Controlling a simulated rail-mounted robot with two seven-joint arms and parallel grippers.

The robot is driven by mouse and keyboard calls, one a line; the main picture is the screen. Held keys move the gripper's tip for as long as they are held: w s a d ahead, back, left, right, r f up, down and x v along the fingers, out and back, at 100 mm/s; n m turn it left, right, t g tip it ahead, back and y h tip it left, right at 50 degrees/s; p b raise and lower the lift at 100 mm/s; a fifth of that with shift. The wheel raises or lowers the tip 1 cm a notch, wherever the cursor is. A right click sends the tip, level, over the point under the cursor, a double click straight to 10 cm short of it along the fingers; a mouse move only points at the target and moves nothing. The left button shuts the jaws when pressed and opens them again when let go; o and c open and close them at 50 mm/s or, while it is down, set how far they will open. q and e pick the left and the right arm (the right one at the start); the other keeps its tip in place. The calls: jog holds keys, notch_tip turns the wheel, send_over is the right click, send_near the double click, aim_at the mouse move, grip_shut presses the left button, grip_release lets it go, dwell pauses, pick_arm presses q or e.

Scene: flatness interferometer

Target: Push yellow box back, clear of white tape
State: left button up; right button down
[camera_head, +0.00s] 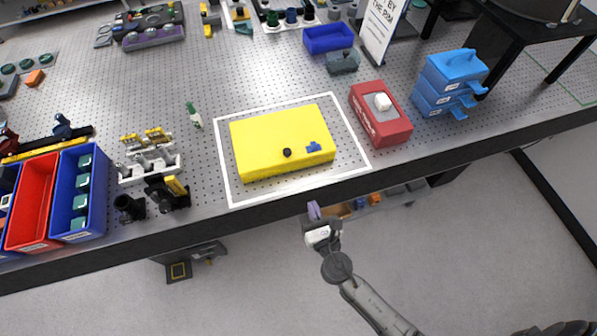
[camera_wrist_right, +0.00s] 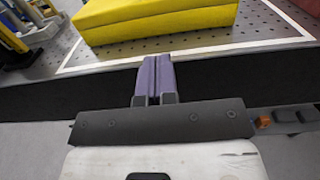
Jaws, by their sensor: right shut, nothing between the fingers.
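The yellow box (camera_head: 270,132) lies flat on the perforated table, inside a rectangle of white tape (camera_head: 221,160). A black knob and a small blue part sit on its top near the front edge. Its front face is close to the front tape strip, with a narrow strip of table between. My right gripper (camera_head: 314,211) is shut and empty, in front of the table's front edge and short of the box. In the right wrist view its purple fingers (camera_wrist_right: 153,80) are together, below the box (camera_wrist_right: 155,20) and apart from it. My left gripper is not in view.
A red box (camera_head: 381,114) with a white knob stands just right of the tape. Blue drawers (camera_head: 450,83) are farther right. A small green-and-white bottle (camera_head: 195,116) and metal mounts (camera_head: 150,160) stand left. Behind the box is mostly clear table.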

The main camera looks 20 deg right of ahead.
aim_at(296, 163)
jog(key=w, duration=0.4)
jog(key=w+d, duration=0.1)
jog(key=w, duration=0.8)
jog(key=shift+d, duration=0.25)
